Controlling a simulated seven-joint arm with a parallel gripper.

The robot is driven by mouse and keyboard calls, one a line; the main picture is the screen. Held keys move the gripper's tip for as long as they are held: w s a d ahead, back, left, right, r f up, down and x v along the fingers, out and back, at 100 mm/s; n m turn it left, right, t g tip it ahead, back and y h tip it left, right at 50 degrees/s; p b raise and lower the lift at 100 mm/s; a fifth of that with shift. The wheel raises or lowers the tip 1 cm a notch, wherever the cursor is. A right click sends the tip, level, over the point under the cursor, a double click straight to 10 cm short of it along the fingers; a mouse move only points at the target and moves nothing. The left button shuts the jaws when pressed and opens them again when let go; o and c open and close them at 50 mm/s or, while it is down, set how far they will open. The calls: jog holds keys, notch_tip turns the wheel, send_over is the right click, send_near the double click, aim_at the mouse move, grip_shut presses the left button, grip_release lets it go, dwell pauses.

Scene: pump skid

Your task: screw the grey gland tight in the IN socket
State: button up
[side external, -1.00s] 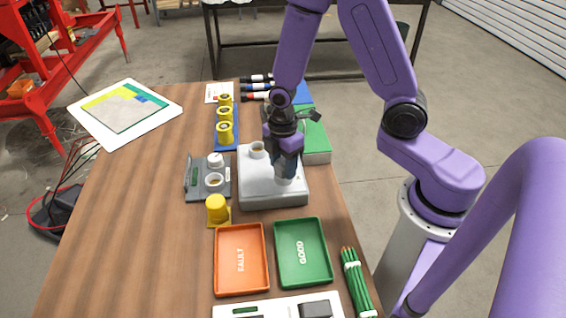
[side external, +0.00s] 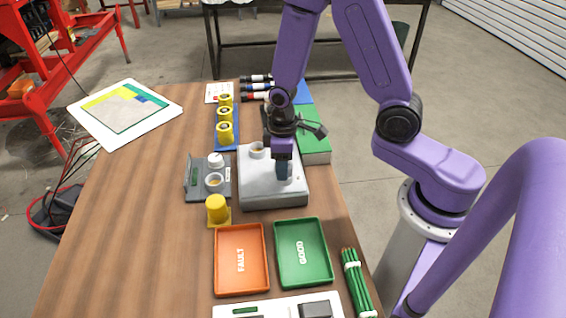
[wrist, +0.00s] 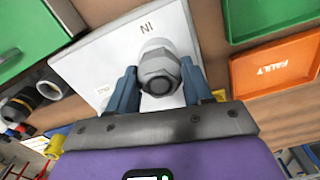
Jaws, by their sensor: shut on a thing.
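The grey gland (wrist: 160,75) has a hexagonal head with a dark round hole in its middle. In the wrist view it sits at the IN socket (wrist: 153,44) of the pale box, below the IN lettering. My gripper (wrist: 161,83) is shut on the gland, with one blue-grey finger on each side of the hex. In the side view my gripper (side external: 284,178) points down onto the near right part of the box (side external: 258,193), and its fingers mostly hide the gland. How deep the thread sits cannot be seen.
An orange FAULT tray (side external: 241,260) and a green GOOD tray (side external: 303,253) lie in front. A grey fixture (side external: 194,179) and a yellow cap (side external: 217,208) are left. A green box (side external: 316,143) is behind right.

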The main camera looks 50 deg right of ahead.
jog(key=o, duration=1.1)
notch_tip(320, 180, up, 17)
jog(key=s+a+f+n, duration=0.1)
jog(key=s+n, duration=0.5)
jog(key=s, duration=1.3)
jog(key=shift+s, duration=0.25)
